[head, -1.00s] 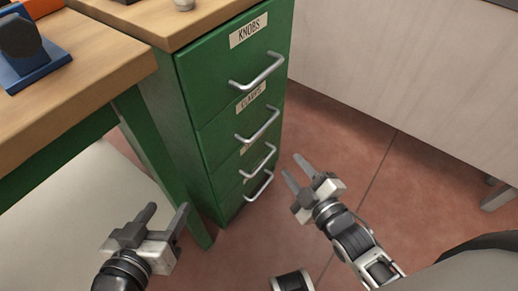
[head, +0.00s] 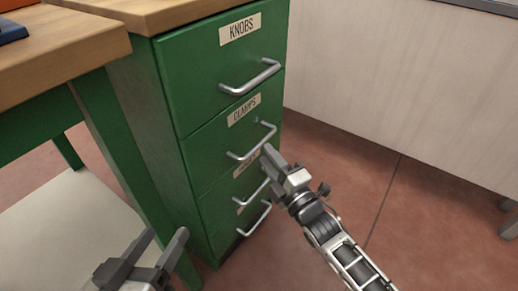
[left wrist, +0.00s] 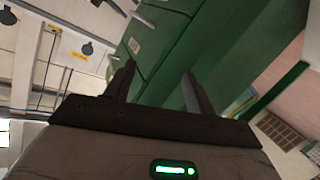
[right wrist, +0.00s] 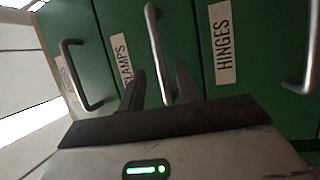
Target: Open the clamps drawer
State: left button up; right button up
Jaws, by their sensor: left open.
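The clamps drawer (head: 212,140) is the second front down in the green cabinet, marked CLAMPS and shut flush. Its silver bar handle (head: 254,147) also shows in the right wrist view (right wrist: 156,45). My right gripper (head: 268,153) is at the right part of this handle; in the right wrist view its fingers (right wrist: 160,78) stand apart, with the handle's lower end between them. I cannot tell whether they touch it. My left gripper (head: 165,240) is open and empty, low at the left beside the cabinet; its fingers show in the left wrist view (left wrist: 160,72).
The KNOBS drawer (head: 220,65) is above and the HINGES label (right wrist: 222,45) below, both with bar handles. A wooden bench (head: 60,45) with green legs stands at the left. A pale panel (head: 400,80) stands at the right, with open red floor (head: 350,180) before it.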

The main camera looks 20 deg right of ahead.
aim_at(259, 144)
jog(key=b+x, duration=0.1)
jog(key=x, duration=0.4)
grip_shut()
